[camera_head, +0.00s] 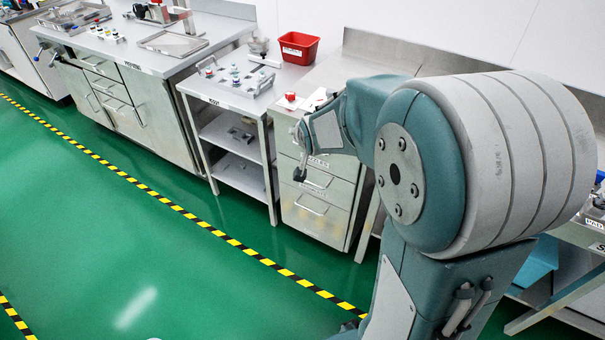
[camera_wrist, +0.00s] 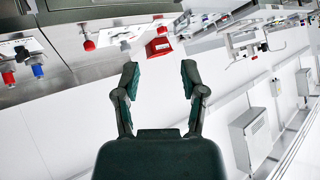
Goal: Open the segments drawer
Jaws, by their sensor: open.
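A grey metal drawer cabinet (camera_head: 322,216) stands right of centre in the head view. Its stacked drawer fronts look shut, with bar handles on the lower ones. A label on the upper part is half hidden by my arm and too small to read surely, so I cannot tell which is the segments drawer. My gripper (camera_head: 300,174) shows as a small dark tip in front of the cabinet's upper drawers. In the wrist view my gripper (camera_wrist: 159,78) is open, its two fingers apart with nothing between them. No drawer handle shows between the fingers.
A red bin (camera_head: 298,48) and a red knob (camera_head: 291,97) sit on the counter. An open-shelved table (camera_head: 236,170) with small fittings stands left of the cabinet. More steel cabinets (camera_head: 150,110) line the wall. The green floor (camera_head: 150,240) in front is clear, crossed by yellow-black tape.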

